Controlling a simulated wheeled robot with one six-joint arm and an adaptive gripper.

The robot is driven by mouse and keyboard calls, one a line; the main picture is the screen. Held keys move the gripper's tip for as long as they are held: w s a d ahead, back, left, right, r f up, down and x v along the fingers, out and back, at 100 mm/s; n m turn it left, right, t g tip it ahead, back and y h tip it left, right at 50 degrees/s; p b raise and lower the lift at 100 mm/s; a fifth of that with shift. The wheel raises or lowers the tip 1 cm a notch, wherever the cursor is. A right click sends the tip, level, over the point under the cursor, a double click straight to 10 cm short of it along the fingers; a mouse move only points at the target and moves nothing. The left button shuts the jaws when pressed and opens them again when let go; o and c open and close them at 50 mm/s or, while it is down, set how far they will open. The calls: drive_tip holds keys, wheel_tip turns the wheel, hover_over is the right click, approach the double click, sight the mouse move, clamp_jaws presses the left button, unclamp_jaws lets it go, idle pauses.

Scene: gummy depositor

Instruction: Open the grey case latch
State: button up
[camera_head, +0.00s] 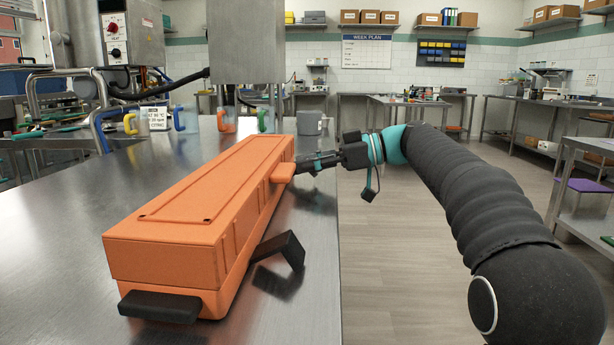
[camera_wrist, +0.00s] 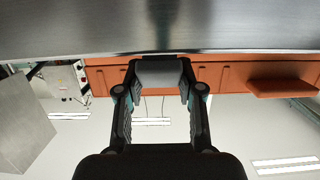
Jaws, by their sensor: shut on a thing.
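A long orange case (camera_head: 200,205) lies shut on the steel table (camera_head: 70,235). My gripper (camera_head: 314,165) is at its right long side, towards the far end. In the wrist view, which is upside down, my gripper (camera_wrist: 158,85) is closed on the grey latch (camera_wrist: 160,70), which stands out from the orange wall. In the head view that latch is hidden or merges with my fingers. An orange latch (camera_head: 283,173) juts out beside my fingertips, and shows clear of them in the wrist view (camera_wrist: 282,88). A black latch (camera_head: 280,248) sticks out at the near end of the same side.
A black handle (camera_head: 160,306) projects from the case's near end. A grey mug (camera_head: 309,122) and several coloured-handled cups stand at the table's far end, with a small sign (camera_head: 157,118). The floor (camera_head: 400,240) right of the table is open.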

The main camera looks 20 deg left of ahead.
drive_tip(key=f+y+b, duration=0.1)
drive_tip(key=b, duration=0.2)
drive_tip(key=shift+d+f+y, duration=0.2)
drive_tip(key=shift+y, duration=0.2)
drive_tip(key=shift+d+r+g+y+b, duration=0.15)
drive_tip(key=shift+g+y+b, duration=0.2)
drive_tip(key=shift+b, duration=0.7)
drive_tip(key=shift+r, duration=0.1)
drive_tip(key=o, duration=1.2)
drive_tip(key=shift+c, duration=0.2)
drive_tip(key=v, duration=1.2)
drive_tip(key=shift+w, duration=0.1)
